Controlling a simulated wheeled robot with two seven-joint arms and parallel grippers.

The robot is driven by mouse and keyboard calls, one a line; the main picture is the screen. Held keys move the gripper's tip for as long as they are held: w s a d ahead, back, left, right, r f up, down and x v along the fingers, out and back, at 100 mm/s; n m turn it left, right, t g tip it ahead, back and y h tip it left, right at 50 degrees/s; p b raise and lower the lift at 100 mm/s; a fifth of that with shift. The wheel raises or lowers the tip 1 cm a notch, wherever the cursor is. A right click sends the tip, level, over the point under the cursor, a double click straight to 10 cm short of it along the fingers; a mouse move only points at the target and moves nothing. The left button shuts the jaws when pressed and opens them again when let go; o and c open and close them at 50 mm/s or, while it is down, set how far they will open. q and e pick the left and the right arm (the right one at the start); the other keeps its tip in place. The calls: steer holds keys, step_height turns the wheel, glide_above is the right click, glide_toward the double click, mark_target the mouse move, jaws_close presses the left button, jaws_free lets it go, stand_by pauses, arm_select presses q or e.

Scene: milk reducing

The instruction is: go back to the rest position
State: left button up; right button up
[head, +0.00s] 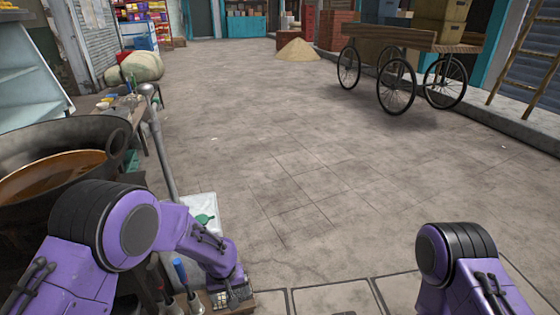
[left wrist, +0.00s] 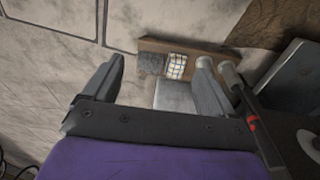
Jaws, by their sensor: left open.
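In the left wrist view my left gripper (left wrist: 157,82) is open, with its two grey fingers apart and nothing held between them. Beyond the fingers are a wooden board (left wrist: 215,56) and a small white gridded item (left wrist: 176,66). In the head view my left arm bends over the lower left, and its wrist points down beside the board; its fingertips are not clear there. My right arm shows at the lower right, with its gripper out of frame. A large dark pan (head: 62,145) with brown liquid (head: 65,172) stands at the left, partly hidden by my left arm.
A long metal handle (head: 160,140) stands beside the pan. A blue-handled tool (head: 180,271) is near my left wrist. A low table (head: 132,117) with small items is behind the pan. A wheeled cart (head: 398,42) stands far right. The paved floor (head: 310,170) ahead is clear.

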arm_select(q)
steer(key=s+a+f+n+t+b, duration=0.1)
steer(key=s+a+f+t+b, duration=0.25)
steer(key=s+a+f, duration=0.55)
steer(key=s+a+f+n+g+y+b, duration=0.1)
steer(key=s+a+f+y+b, duration=0.15)
steer(key=s, duration=0.85)
steer(key=s+a+f+n+g+y+b, duration=0.15)
steer(key=s+a+f, duration=0.25)
steer(key=s, duration=0.7)
arm_select(e)
step_height(320, 180, down, 8)
steer(key=s, duration=0.1)
arm_select(q)
step_height(320, 180, up, 38)
steer(key=t+p, duration=0.1)
steer(key=p, duration=3.6)
steer(key=shift+w+a+p, duration=0.4)
steer(key=shift+a, duration=0.05)
arm_select(e)
step_height(320, 180, up, 38)
steer(key=w, duration=0.1)
steer(key=shift+w+r, duration=0.15)
arm_select(q)
steer(key=shift+n, duration=0.25)
